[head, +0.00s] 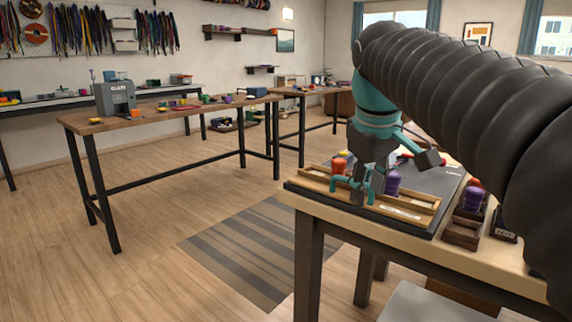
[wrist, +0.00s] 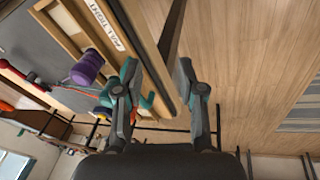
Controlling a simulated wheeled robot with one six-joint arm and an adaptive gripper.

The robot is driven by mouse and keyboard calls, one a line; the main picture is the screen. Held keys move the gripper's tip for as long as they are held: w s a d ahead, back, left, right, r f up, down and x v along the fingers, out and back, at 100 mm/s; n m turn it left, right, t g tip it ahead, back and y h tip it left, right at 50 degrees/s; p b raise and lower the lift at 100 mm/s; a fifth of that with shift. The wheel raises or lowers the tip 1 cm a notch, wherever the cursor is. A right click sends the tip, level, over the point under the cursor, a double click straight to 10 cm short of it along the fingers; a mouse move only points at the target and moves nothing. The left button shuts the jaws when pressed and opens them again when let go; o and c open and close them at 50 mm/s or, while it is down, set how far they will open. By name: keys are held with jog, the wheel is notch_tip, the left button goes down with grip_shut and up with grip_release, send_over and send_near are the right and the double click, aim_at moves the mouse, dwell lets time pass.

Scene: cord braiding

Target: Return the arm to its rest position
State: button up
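My gripper (head: 357,189) is teal and grey and hangs fingers-down at the front edge of the braiding table, in front of the wooden frame (head: 412,212). In the wrist view its two fingers (wrist: 158,70) are apart, with nothing visible held between them. The frame's edge and the floor show past them. A purple bobbin (head: 392,184) stands just right of the gripper, and it also shows in the wrist view (wrist: 87,68). An orange-red bobbin (head: 338,166) stands to the left. My dark ribbed arm reaches in from the right and hides part of the table.
A wooden holder (head: 462,232) with another purple bobbin (head: 472,199) stands on the table's right. A second workbench (head: 165,118) stands across the room. Open floor and a striped rug (head: 245,250) lie between.

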jog(key=s+f+m+t, duration=0.1)
jog(key=s+f+m, duration=0.2)
jog(key=s+f, duration=0.5)
jog(key=s+d+f+m+t, duration=0.1)
jog(key=s+f+m, duration=0.2)
jog(key=s+f, duration=0.6)
notch_tip(320, 180, down, 5)
jog(key=shift+r+m+t+y, duration=0.1)
jog(key=shift+m+t+y, duration=0.2)
jog(key=shift+y, duration=0.1)
